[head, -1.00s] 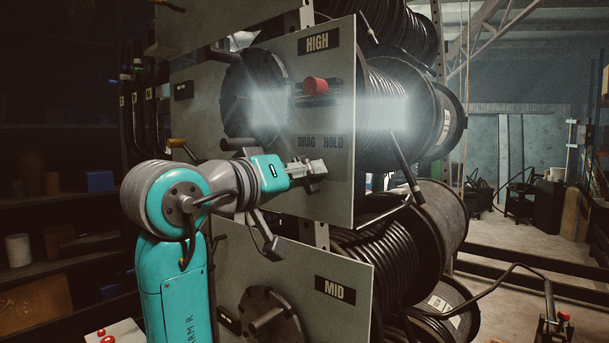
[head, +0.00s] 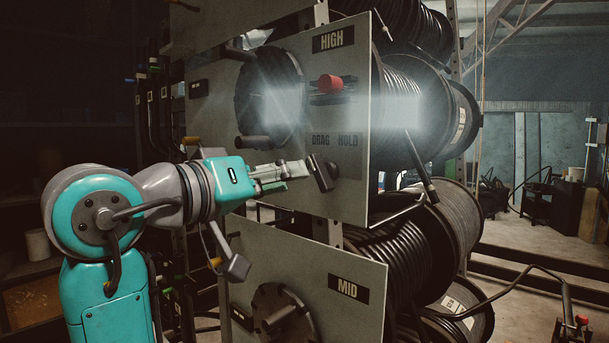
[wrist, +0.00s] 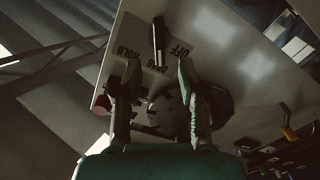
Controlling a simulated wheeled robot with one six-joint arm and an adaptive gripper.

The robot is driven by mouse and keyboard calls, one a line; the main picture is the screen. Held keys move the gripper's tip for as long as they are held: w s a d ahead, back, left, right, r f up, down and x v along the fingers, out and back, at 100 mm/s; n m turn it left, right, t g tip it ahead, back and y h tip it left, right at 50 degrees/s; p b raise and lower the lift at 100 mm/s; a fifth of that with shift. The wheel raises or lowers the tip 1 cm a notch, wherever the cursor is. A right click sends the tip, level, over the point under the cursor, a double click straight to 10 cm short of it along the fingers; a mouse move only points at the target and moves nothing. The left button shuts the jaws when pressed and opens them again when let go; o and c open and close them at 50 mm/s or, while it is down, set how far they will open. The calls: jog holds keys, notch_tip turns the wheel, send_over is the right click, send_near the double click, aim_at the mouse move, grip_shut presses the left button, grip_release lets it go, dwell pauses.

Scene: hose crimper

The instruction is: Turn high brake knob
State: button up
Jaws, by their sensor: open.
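The high brake knob (head: 321,172) is a dark bar-shaped knob low on the grey HIGH panel (head: 348,200), under the DRAG and HOLD labels. In the head view it stands near upright, slightly tilted. In the wrist view the knob (wrist: 158,42) is ahead, beside the OFF, DRAG and HOLD lettering. My gripper (head: 288,174) is open, with its fingertips just left of the knob in the head view. In the wrist view my gripper (wrist: 158,70) has its fingers spread to either side of the knob's line, with the knob beyond the tips. It holds nothing.
A red knob (head: 330,84) sits higher on the panel. A dark round hub with a crank handle (head: 253,142) is left of the labels. The MID panel (head: 305,265) is below. Hose reels (head: 420,115) stand behind the panels.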

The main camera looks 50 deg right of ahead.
jog(key=shift+s+a, duration=0.1)
jog(key=shift+a, duration=1.85)
